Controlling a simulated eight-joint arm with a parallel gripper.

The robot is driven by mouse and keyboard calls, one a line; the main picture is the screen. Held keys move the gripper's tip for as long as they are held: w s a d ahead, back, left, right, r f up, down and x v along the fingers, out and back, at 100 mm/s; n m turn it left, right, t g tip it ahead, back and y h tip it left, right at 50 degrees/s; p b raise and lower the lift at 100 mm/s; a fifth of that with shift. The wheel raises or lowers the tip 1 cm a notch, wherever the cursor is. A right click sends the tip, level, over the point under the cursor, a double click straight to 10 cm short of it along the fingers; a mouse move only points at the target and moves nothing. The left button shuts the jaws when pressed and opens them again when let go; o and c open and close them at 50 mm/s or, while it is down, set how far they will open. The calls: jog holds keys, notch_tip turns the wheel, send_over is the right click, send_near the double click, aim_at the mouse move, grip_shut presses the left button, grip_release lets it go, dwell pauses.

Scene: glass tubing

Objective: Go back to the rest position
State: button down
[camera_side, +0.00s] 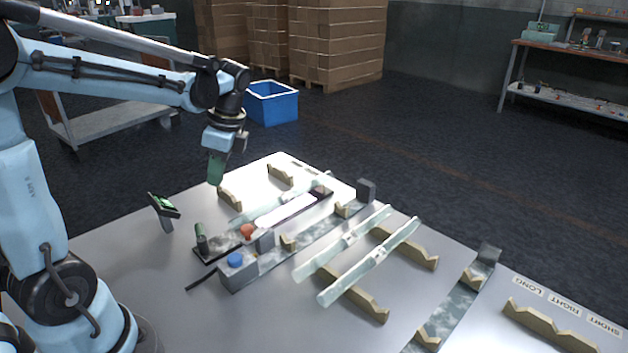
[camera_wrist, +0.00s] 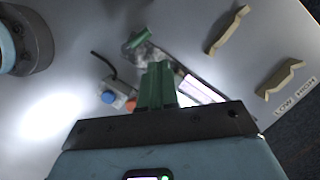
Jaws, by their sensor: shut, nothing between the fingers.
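My gripper (camera_side: 216,170) hangs above the far left part of the table, with its green fingers pointing down. In the wrist view the green fingers (camera_wrist: 157,84) are together with nothing held between them. They are clear of the table and apart from the glass tubes. Two glass tubes (camera_side: 342,244) (camera_side: 368,261) lie side by side across notched tan supports in the middle of the table. Another tube (camera_side: 262,211) lies farther back, beside a bright lit strip (camera_side: 286,210). The wrist view hides part of the fixture behind my fingers.
A grey rail (camera_side: 455,308) and a notched support (camera_side: 548,326) are at right.

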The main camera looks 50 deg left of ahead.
jog(key=s+d+n+t+h, duration=0.1)
jog(key=d+n+t+h, duration=0.1)
jog(key=d+n+t, duration=0.7)
jog(key=shift+s+d+t, duration=0.2)
jog(key=shift+d+t, duration=0.1)
jog(key=shift+d, duration=2.75)
jog(key=c, duration=1.8)
grip_release()
